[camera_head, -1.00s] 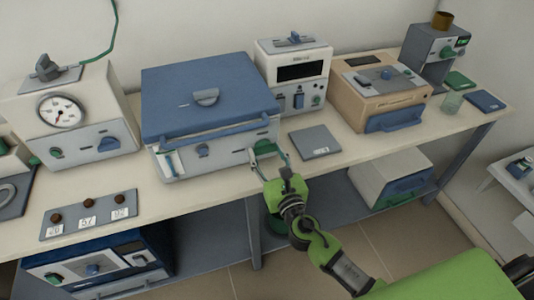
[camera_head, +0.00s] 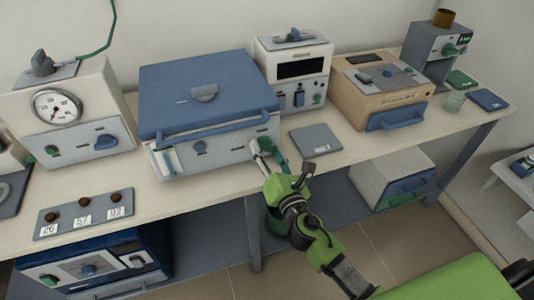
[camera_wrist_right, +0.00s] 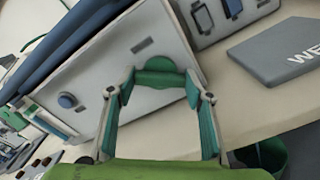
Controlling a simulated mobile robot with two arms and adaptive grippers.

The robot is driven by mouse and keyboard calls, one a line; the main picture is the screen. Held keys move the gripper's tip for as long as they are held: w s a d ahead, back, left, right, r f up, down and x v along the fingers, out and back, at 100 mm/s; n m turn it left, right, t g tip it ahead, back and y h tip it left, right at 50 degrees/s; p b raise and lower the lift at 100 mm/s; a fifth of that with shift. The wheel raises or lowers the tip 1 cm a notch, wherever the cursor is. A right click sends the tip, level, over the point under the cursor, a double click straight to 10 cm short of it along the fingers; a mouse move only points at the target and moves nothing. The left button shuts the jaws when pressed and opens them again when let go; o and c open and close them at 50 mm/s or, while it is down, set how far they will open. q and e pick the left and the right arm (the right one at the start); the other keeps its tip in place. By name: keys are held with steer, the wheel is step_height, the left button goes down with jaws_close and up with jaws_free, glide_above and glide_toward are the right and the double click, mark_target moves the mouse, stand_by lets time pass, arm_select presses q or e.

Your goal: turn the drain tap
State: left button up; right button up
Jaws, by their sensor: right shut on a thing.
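The blue-lidded bath (camera_head: 208,105) stands on the bench, with its pale front panel facing me. The green drain tap (camera_wrist_right: 160,73) is low at the right end of that panel. My right gripper (camera_head: 266,152) is at the tap; in the right wrist view its two fingers (camera_wrist_right: 160,88) sit on either side of the tap and are shut on it. In the head view the gripper mostly hides the tap. My left gripper is not in view.
A flat grey plate (camera_head: 315,138) lies on the bench right of the gripper. A green bucket (camera_wrist_right: 266,158) stands below the bench edge. A white-fronted device (camera_head: 298,75) and a tan box (camera_head: 380,95) stand to the right. A plate with knobs (camera_head: 84,214) lies at the left.

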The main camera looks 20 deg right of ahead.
steer(key=m+b, duration=0.1)
steer(key=m, duration=0.4)
steer(key=shift+f+m, duration=0.1)
steer(key=shift+m, duration=0.2)
steer(key=m, duration=0.5)
stand_by(0.4)
steer(key=o, duration=1.1)
steer(key=shift+s, duration=0.1)
steer(key=s, duration=1.2)
steer(key=shift+d, duration=0.25)
steer(key=shift+w, duration=0.1)
